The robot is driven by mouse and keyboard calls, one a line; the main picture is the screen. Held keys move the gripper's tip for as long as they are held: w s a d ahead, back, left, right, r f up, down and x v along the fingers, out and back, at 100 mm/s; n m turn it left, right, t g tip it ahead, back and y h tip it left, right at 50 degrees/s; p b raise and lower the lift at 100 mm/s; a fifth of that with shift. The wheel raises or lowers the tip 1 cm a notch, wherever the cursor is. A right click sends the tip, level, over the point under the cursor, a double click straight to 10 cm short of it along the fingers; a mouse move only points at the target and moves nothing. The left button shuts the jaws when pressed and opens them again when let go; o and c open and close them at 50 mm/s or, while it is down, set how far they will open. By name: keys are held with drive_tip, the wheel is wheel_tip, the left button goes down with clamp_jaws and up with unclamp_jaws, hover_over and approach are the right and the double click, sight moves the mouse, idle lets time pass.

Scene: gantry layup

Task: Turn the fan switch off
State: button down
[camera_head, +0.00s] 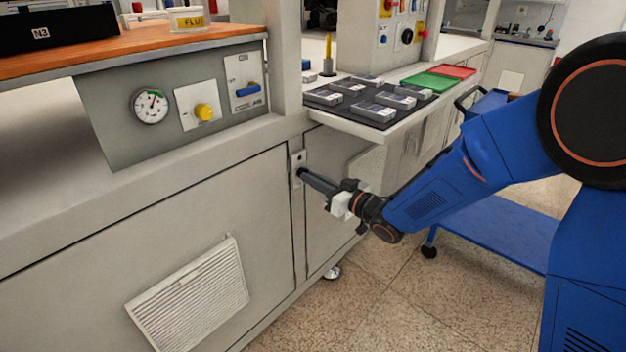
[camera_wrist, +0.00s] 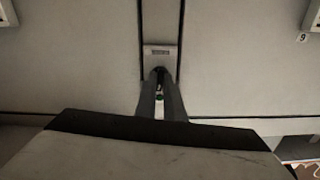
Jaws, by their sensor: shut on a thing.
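A small light switch plate (camera_head: 298,158) is set on the narrow upright strip between two cabinet panels. It also shows in the wrist view (camera_wrist: 160,52), with a label too small to read. My gripper (camera_head: 304,174) reaches it from the right, its fingertips against the plate. In the wrist view my gripper (camera_wrist: 159,76) is shut on a small dark switch on the plate. The fingers hide most of that switch, so its setting cannot be told. A small green spot shows between the fingers.
A grey panel above left carries a gauge (camera_head: 150,106), a yellow knob (camera_head: 204,112) and a blue-handled switch (camera_head: 247,90). A dark tray (camera_head: 352,112) with several grey boxes sits on a ledge above my gripper. A blue cart (camera_head: 500,232) stands to the right.

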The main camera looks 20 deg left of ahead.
drive_tip(key=n, duration=1)
drive_tip(key=shift+n, duration=0.4)
idle(0.4)
drive_tip(key=c, duration=1.9)
unclamp_jaws()
drive_tip(key=shift+o, duration=0.2)
drive_tip(key=shift+d, duration=0.1)
drive_tip(key=v, duration=1.7)
drive_tip(key=shift+d, duration=0.15)
